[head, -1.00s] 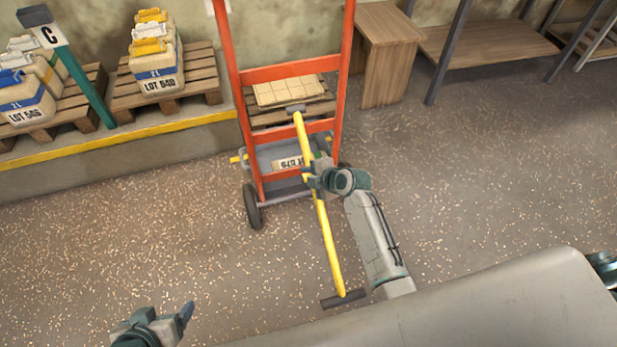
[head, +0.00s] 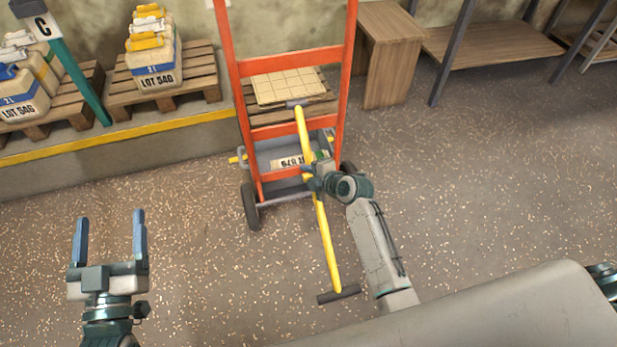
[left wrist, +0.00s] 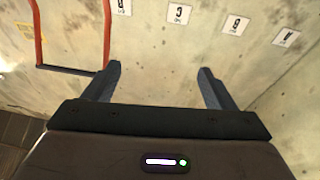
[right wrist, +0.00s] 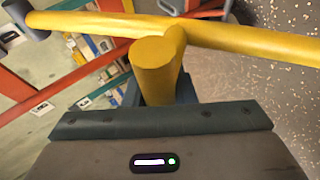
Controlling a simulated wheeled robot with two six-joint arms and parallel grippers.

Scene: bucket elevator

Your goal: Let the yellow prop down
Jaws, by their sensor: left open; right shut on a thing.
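The yellow prop (head: 327,243) is a long bar in front of the orange hand truck (head: 292,71). Its upper end, with a grey cap, is at the truck's frame, and its lower end has a dark crossbar (head: 338,295) near the floor. My right gripper (head: 312,178) is shut on the prop around its middle. In the right wrist view a short yellow stub of the prop (right wrist: 157,72) sits between the fingers, joined to the long bar. My left gripper (head: 110,235) is open and empty, in front of the truck on the left; its fingers show in the left wrist view (left wrist: 158,85).
A wooden bench (head: 385,60) and shelf stand back right. The floor between my arms is clear.

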